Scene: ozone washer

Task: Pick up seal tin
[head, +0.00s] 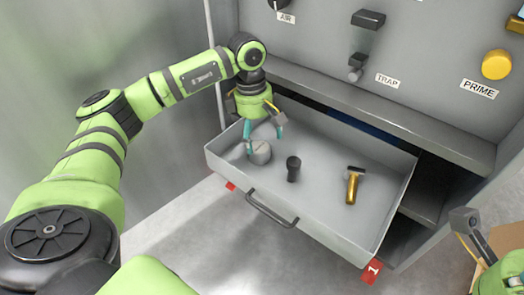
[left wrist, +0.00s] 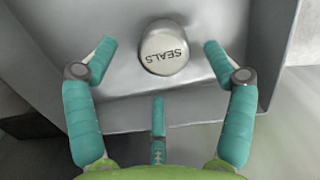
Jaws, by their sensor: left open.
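The seal tin is a small round grey tin (head: 260,153) standing in the left part of the open drawer (head: 325,228). In the left wrist view the tin (left wrist: 165,48) shows a lid marked SEALS, close to a drawer wall. My left gripper (head: 264,138) is over the tin in the head view, fingers pointing down. In the left wrist view its teal fingers (left wrist: 158,50) are spread, one on each side of the tin, with visible gaps. A third finger shows at the bottom middle.
A black cylinder (head: 293,168) stands in the drawer right of the tin. A tool with a brass handle (head: 352,187) lies further right. The drawer's walls surround them. The grey cabinet panel above has a yellow PRIME button (head: 496,65) and a TRAP fitting (head: 363,42).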

